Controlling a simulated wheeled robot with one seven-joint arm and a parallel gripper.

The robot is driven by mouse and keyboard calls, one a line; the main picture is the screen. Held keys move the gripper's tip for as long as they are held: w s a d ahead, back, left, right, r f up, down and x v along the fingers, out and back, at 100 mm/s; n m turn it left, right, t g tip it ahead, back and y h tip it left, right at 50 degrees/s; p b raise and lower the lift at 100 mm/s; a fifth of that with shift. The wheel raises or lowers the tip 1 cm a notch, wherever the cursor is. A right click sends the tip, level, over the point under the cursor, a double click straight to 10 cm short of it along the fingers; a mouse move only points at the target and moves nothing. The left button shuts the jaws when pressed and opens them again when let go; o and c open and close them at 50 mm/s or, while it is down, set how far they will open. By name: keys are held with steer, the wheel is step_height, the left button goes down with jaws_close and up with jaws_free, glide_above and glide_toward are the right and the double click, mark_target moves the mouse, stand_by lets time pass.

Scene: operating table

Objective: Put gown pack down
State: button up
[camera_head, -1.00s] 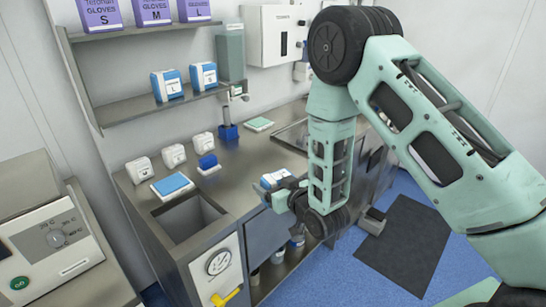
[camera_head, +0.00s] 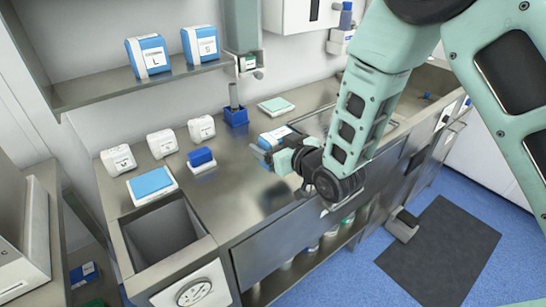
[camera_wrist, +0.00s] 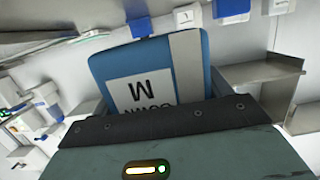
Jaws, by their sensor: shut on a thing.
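The gown pack is blue with a white label reading GOWN M upside down and a pale stripe; it fills the middle of the wrist view (camera_wrist: 192,65). In the head view the pack (camera_head: 274,134) shows partly, blue and white, behind my gripper (camera_head: 266,152). My gripper is shut on the pack and holds it over the steel counter (camera_head: 243,185), near its front edge. The fingertips are hidden in the wrist view. I cannot tell how far the pack is above the counter.
Two blue-white packs, L (camera_head: 148,57) and S (camera_head: 201,45), stand on the wall shelf (camera_head: 90,90). White boxes (camera_head: 118,160), a blue pad (camera_head: 151,183), a blue sponge (camera_head: 201,158), a blue holder (camera_head: 236,115) and a green pad (camera_head: 276,105) sit on the counter. A sink (camera_head: 160,235) opens at left.

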steer(key=shift+f+p, duration=0.3)
steer(key=shift+f, duration=2.1)
steer(key=shift+f, duration=0.2)
steer(key=o, duration=1.1)
steer(key=shift+c, duration=0.2)
